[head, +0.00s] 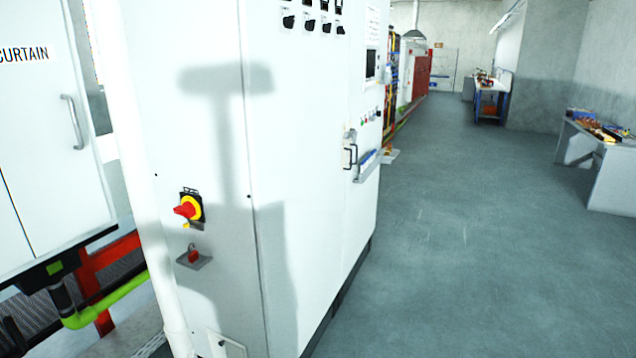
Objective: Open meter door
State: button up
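A tall white cabinet (310,200) fills the middle of the head view. Its near face carries a red and yellow rotary switch (188,207) and, below it, a small grey bracket with a red padlock (194,256). Several black knobs (310,20) sit high on the cabinet. A dark handle (350,156) shows on the side further along. No door here is clearly marked as the meter door, and no panel of this cabinet is seen standing open. My gripper is not in view.
A white door with a grey handle (73,122) and the word CURTAIN stands at the left. A white pipe (150,200) runs along the cabinet's left edge. Grey floor (450,220) is clear on the right. Workbenches (610,170) stand at the far right.

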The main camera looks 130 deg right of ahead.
aim_at(295, 80)
jog(key=u, duration=5.35)
jog(key=k, duration=0.1)
jog(key=u, duration=1.9)
jog(key=i, duration=1.05)
jog(key=u, duration=0.15)
jog(key=k, duration=0.65)
jog(key=z, duration=0.45)
jog(key=i, duration=0.6)
jog(key=z, duration=0.55)
jog(key=i, duration=0.7)
jog(key=u, duration=0.2)
